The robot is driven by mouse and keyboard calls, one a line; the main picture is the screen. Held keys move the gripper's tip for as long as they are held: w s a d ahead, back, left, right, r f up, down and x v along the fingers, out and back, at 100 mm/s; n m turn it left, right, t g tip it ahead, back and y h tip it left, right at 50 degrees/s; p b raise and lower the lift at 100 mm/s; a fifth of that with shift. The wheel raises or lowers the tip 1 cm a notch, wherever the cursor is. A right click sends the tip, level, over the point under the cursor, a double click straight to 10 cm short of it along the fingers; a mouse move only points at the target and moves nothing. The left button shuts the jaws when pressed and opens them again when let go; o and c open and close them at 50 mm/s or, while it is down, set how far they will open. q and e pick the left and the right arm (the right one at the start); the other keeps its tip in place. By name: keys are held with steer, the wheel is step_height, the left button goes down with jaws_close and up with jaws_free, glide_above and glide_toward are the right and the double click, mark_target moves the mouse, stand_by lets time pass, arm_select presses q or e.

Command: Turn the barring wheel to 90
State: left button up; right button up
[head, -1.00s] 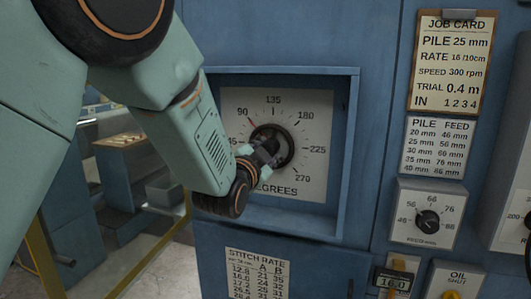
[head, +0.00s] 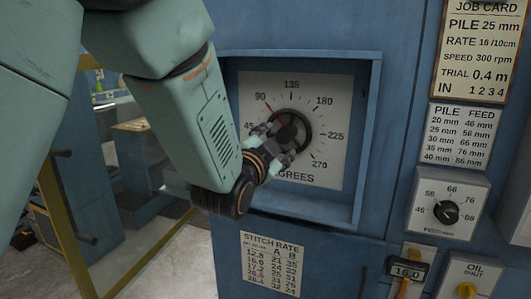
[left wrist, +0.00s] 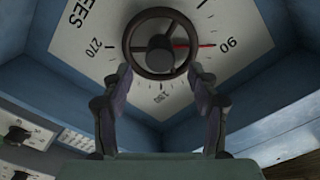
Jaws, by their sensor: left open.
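The barring wheel (head: 308,124) is a dark round wheel with a central knob, on a white degree dial (head: 335,92) in a recessed blue panel. Its red pointer (head: 275,116) points at the 90 mark; the left wrist view shows the red pointer (left wrist: 194,45) in line with 90 too. My left gripper (head: 281,137) is at the lower left of the wheel's front, its fingers spread near the hub. In the left wrist view the open fingers (left wrist: 160,72) stand apart below the wheel (left wrist: 139,66), with nothing between their tips. My right gripper is not in view.
The blue frame (head: 369,140) of the recess surrounds the dial. A stitch rate card (head: 272,263) is below.

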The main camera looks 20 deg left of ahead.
arm_select(q)
steer(key=s, duration=0.7)
steer(key=shift+s+a, duration=0.15)
steer(key=shift+r, duration=0.1)
